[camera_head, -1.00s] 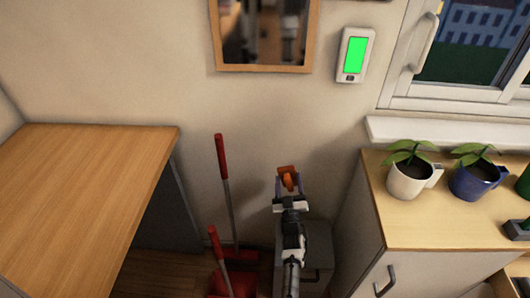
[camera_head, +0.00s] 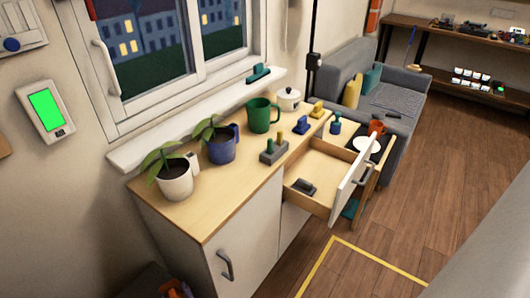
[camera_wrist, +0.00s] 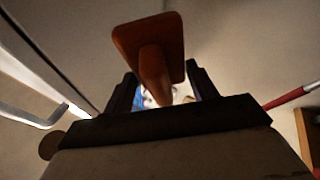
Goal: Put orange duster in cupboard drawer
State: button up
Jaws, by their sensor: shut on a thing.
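The orange duster (camera_wrist: 152,45) is between the two dark fingers of my gripper (camera_wrist: 163,85) in the wrist view, its flat end beyond the fingertips. My gripper is shut on its narrower part. In the head view only a bit of orange and purple shows at the bottom edge, left of the cupboard; most of my gripper is out of frame there. The cupboard (camera_head: 238,236) stands under the window. Its upper drawer (camera_head: 322,171) is pulled out, with a dark grey-blue block-like object (camera_head: 303,187) lying inside.
On the cupboard top are a white potted plant (camera_head: 175,180), a blue potted plant (camera_head: 221,148), a green mug (camera_head: 261,115), a white pot (camera_head: 288,99) and small tools. A sofa (camera_head: 385,95) stands beyond. Open wooden floor (camera_head: 440,190) lies right of the drawer.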

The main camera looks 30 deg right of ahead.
aim_at(320, 179)
jog(key=k+l+z, duration=0.35)
jog(key=i+j+z, duration=0.2)
jog(key=z, duration=0.15)
jog(key=i+j+z, duration=0.25)
jog(key=z, duration=0.15)
